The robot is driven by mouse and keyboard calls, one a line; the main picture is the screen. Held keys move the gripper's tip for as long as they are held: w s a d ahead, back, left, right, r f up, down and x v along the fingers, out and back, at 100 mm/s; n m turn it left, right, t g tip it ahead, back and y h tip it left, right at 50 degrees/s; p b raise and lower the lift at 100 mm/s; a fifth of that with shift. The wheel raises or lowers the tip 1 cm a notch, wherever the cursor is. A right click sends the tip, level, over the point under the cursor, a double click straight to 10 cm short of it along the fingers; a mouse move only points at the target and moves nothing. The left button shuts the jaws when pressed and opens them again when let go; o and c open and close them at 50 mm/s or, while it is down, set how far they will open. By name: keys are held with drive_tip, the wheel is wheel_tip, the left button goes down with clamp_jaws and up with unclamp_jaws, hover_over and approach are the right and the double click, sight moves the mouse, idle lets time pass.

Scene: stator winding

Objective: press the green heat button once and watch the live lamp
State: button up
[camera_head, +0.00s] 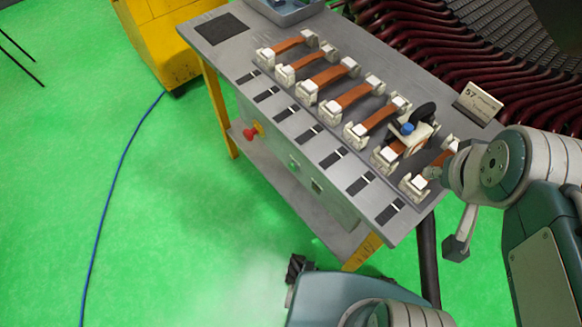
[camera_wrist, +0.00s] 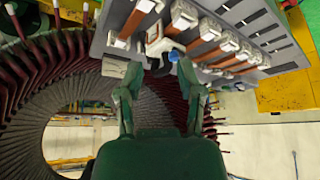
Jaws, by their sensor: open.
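The green button (camera_head: 293,164) is on the grey front panel of the bench, below the row of coils. A red knob on a yellow plate (camera_head: 254,131) is to its left. A small dark window in a pale frame (camera_head: 317,187) is to its right; I cannot tell whether it is the live lamp or whether anything is lit. My gripper (camera_wrist: 158,82) is open and empty in the wrist view. Its fingers point toward the bench top and a blue knob (camera_wrist: 174,56) beyond them. The green button is not seen in the wrist view.
Several copper-coloured coils in white holders (camera_head: 325,77) cross the bench top (camera_head: 235,60). A clamp with a blue knob (camera_head: 407,128) stands among them. A "57" sign (camera_head: 478,104) stands behind, before the dark red stator windings (camera_head: 440,50).

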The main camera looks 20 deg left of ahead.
clamp_jaws()
idle(1.0)
